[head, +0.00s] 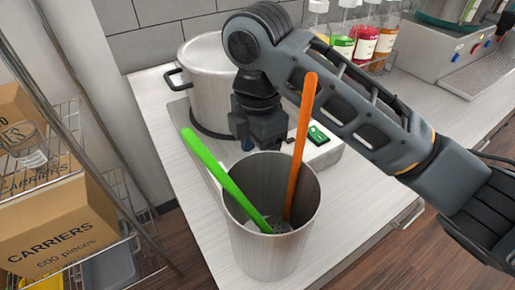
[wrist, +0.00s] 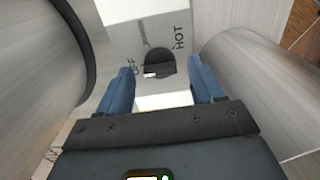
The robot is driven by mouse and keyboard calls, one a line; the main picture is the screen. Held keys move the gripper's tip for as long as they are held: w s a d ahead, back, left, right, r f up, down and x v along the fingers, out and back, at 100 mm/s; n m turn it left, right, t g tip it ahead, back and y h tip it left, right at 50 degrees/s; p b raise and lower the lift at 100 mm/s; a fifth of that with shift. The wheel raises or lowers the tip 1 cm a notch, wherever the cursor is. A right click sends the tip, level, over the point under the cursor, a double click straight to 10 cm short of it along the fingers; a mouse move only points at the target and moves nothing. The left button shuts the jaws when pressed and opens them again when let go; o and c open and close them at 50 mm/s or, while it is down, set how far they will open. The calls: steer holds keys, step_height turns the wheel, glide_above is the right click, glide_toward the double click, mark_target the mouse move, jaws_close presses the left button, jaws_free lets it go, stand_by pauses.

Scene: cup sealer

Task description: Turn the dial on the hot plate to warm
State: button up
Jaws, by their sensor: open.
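The dark round dial (wrist: 158,60) sits on the hot plate's grey front panel (wrist: 122,38) in the wrist view. OFF is printed to its left and HOT to its right, with a smaller, blurred label above. A white mark shows at the dial's lower left edge, nearest OFF. My gripper (wrist: 160,68) is open, its two blue fingers on either side of the dial in this view; I cannot tell whether they touch it. In the head view, the hot plate (head: 326,154) is partly hidden behind my gripper (head: 258,143), which also hides the dial.
A metal container (head: 268,258) with a green utensil (head: 215,170) and an orange utensil (head: 301,140) stands close in front of my gripper. A lidded pot (head: 208,92) sits on the hot plate. Several bottles (head: 386,45) stand behind. A wire shelf with boxes (head: 60,215) is at left.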

steer(key=shift+f, duration=0.1)
steer(key=shift+c, duration=0.4)
steer(key=c, duration=1)
steer(key=m, duration=0.3)
steer(key=shift+m, duration=0.4)
steer(key=m, duration=0.3)
steer(key=shift+m, duration=0.3)
steer(key=m, duration=0.6)
steer(key=shift+m, duration=0.3)
